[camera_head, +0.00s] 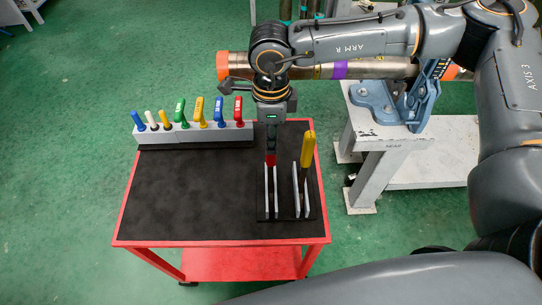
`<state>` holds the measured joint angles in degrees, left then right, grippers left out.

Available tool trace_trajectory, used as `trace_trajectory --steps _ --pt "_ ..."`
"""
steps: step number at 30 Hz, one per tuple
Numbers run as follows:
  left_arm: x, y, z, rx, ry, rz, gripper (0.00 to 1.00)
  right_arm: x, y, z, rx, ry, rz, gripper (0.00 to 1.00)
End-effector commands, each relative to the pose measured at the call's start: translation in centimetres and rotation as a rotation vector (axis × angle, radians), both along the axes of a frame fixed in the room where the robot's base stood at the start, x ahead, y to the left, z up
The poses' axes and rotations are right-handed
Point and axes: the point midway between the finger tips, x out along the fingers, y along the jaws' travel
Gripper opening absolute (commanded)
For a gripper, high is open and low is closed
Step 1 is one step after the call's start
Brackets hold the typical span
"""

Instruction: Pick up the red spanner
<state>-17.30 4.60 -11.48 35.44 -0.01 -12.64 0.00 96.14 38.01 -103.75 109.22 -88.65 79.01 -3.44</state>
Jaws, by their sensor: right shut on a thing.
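The red spanner (270,160) shows as a small red piece just under my right gripper (271,150). The gripper comes straight down from above and is shut on the spanner's top end. The rest of the spanner is hidden by the fingers or runs down between the pale upright plates (266,192) of a holder, so I cannot tell if it is still seated there. My left gripper is not in view.
A yellow spanner (307,150) stands upright in the holder close to the right. A grey rack (195,136) with several coloured handles stands along the cart's back edge. The red cart's black top (190,195) is clear at left. A pipe (345,70) in a blue vise (415,100) lies behind right.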

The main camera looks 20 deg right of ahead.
Motion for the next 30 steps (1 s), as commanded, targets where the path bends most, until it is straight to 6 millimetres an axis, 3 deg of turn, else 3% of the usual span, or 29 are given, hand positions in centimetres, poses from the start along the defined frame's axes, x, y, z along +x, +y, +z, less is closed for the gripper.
trace_trajectory --steps 7,19,30 --pt "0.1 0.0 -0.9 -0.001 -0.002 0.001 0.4 0.2 0.0 1.6 0.002 -0.006 -0.001 0.0" --pt "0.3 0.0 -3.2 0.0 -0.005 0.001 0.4 0.1 0.1 8.8 0.002 -0.004 0.0 0.0" --pt "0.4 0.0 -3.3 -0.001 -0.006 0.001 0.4 0.0 0.0 10.1 0.001 -0.001 0.0 0.0"
